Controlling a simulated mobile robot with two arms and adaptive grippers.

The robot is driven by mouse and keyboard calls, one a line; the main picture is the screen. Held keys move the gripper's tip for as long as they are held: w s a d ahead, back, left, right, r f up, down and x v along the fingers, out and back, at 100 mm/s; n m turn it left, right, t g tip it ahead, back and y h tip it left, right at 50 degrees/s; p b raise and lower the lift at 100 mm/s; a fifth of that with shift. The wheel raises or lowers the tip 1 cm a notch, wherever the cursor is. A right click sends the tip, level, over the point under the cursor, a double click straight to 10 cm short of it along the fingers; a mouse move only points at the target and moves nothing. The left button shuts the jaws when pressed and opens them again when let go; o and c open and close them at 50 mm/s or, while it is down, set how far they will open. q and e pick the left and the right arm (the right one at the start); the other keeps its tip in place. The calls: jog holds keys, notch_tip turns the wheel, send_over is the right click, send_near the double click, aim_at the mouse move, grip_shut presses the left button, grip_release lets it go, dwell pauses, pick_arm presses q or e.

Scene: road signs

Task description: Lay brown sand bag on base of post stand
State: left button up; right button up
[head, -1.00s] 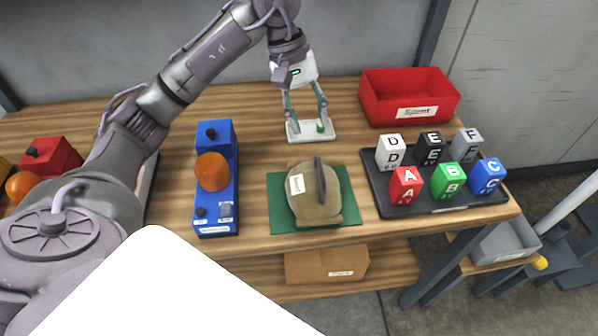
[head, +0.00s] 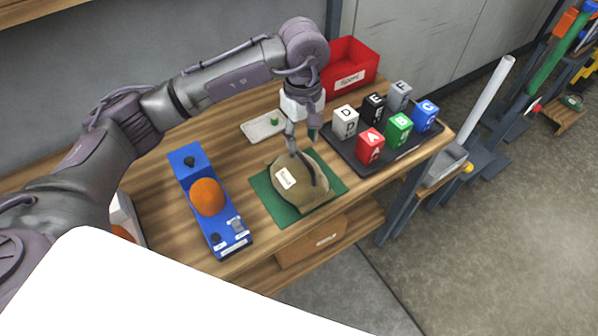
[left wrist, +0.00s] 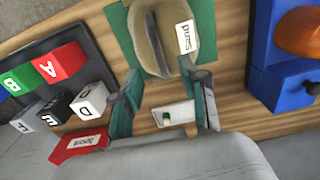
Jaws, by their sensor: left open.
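The brown sand bag (head: 303,191), with a dark handle strap and a white label, lies on a green mat (head: 270,206) near the table's front edge. My left gripper (head: 302,138) hangs open and empty just above and behind the bag. In the left wrist view, the bag (left wrist: 146,42) is beyond the two spread green fingers (left wrist: 164,80), with its label reading "Sand". A white post (head: 490,98) stands at the right, beyond the table's end, with blue-grey bases (head: 487,160) on the floor. Which base carries it is unclear. My right gripper is not in view.
A blue box with an orange knob (head: 208,197) sits left of the mat. A black tray (head: 372,166) of lettered blocks is at right, with a red bin (head: 352,68) behind. A white tray (head: 262,126) lies behind the mat. Open floor (head: 480,265) is at right.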

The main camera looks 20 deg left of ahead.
aim_at(303, 156)
pick_arm(q)
jog(key=shift+s+a+f, duration=0.1)
jog(key=shift+a+f, duration=0.05)
jog(key=shift+f, duration=1)
jog(key=f+p, duration=0.2)
jog(key=f, duration=0.1)
jog(key=f+p, duration=0.1)
jog(key=shift+d+f, duration=0.15)
jog(key=shift+d, duration=0.15)
jog(key=shift+f, duration=0.4)
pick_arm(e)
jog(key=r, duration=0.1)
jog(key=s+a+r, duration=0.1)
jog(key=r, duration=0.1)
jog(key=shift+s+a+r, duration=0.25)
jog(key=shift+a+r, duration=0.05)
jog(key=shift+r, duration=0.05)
pick_arm(q)
jog(key=shift+c, duration=0.2)
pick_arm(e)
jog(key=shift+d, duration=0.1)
pick_arm(q)
grip_shut()
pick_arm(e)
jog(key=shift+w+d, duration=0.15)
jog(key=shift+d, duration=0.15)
